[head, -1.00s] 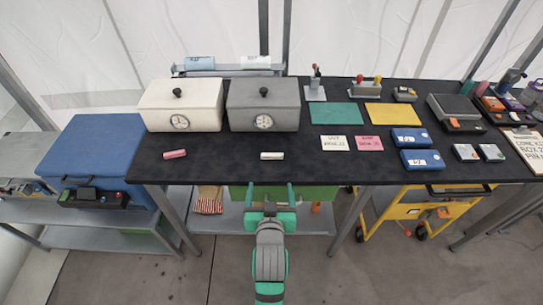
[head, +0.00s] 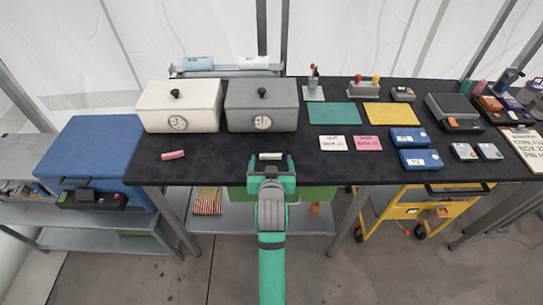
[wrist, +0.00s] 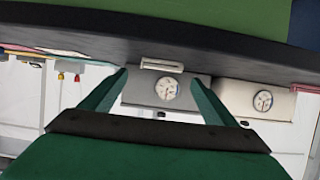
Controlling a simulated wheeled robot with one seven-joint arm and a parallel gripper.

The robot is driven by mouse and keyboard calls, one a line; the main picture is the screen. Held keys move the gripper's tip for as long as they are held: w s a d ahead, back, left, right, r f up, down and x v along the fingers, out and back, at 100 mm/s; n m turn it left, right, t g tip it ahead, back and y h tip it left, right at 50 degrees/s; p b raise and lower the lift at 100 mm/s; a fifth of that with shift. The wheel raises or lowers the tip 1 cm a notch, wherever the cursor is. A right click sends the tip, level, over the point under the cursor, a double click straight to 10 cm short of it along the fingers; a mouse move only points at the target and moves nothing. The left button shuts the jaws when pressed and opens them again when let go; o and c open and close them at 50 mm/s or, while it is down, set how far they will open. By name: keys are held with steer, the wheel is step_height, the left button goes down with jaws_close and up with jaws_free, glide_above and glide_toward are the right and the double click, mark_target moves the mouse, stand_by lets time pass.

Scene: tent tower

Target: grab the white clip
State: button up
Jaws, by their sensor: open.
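The white clip (head: 270,156) lies on the black table top in front of the grey box, near the table's front edge. My green gripper (head: 271,158) is open at the front edge, with its two fingers on either side of the clip in the head view. In the wrist view, which is upside down, the clip (wrist: 162,65) shows beyond and between the spread fingertips (wrist: 161,82). Nothing is held. I cannot tell how far the fingertips are from the clip.
The grey box (head: 262,106) and white box (head: 180,106) stand behind the clip. A pink clip (head: 173,155) lies to the left. White and pink cards (head: 333,143) lie to the right. The black table (head: 220,165) is bare around the clip.

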mark_target(271, 155)
steer(key=x, duration=0.3)
steer(key=shift+a+f, duration=0.2)
steer(key=shift+f, duration=0.05)
steer(key=shift+w+d+f, duration=0.15)
steer(key=shift+w+d, duration=0.1)
steer(key=shift+d, duration=0.05)
steer(key=shift+c, duration=0.3)
steer(key=shift+a, duration=0.15)
steer(key=c, duration=1)
steer(key=shift+c, duration=0.2)
